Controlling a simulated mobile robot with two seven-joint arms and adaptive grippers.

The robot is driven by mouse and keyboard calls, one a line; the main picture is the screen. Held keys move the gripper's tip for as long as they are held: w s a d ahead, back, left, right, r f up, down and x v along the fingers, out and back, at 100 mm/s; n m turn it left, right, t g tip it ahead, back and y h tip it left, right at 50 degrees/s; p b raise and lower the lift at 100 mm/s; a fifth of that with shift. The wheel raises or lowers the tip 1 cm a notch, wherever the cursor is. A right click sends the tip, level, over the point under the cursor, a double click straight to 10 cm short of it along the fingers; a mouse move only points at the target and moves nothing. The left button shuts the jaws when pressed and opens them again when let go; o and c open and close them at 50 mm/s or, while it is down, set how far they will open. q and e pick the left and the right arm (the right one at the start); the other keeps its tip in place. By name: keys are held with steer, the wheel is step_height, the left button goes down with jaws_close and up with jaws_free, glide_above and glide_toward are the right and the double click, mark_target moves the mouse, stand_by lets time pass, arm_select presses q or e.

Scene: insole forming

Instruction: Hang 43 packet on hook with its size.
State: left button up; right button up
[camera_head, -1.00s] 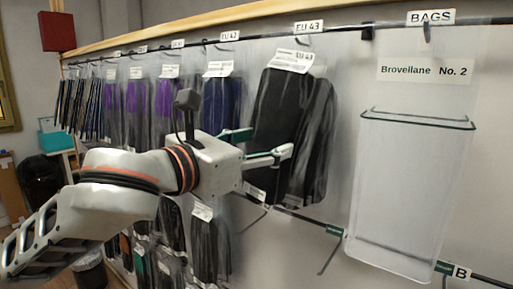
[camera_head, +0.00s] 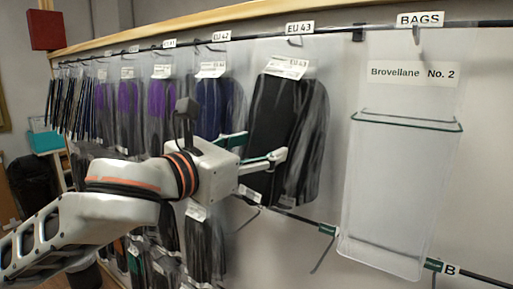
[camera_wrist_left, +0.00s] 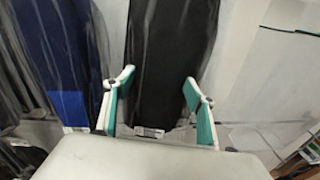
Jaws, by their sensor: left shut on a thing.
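A black packet (camera_head: 272,120) with a white EU 43 label (camera_head: 286,67) hangs upright in front of the rack in the head view. Its top lies just below the hook (camera_head: 295,42) under the EU 43 sign (camera_head: 299,28). I cannot tell whether the hook passes through it. My left gripper (camera_head: 258,151) is shut on this packet at its lower part. In the left wrist view the black packet (camera_wrist_left: 170,60) stands between the two green-lined fingers (camera_wrist_left: 158,100). More dark, clear-wrapped insoles (camera_head: 312,140) show right behind it. My right gripper is out of view.
Blue packets (camera_head: 212,105) hang left of it under EU 42, with purple ones (camera_head: 158,97) farther left. A lower rail (camera_head: 300,217) with hooks runs below.

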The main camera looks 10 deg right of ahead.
arm_select(q)
steer(key=shift+f+p, duration=0.1)
steer(key=shift+p, duration=0.2)
stand_by(0.4)
steer(key=o, duration=1.2)
steer(key=shift+o, duration=0.2)
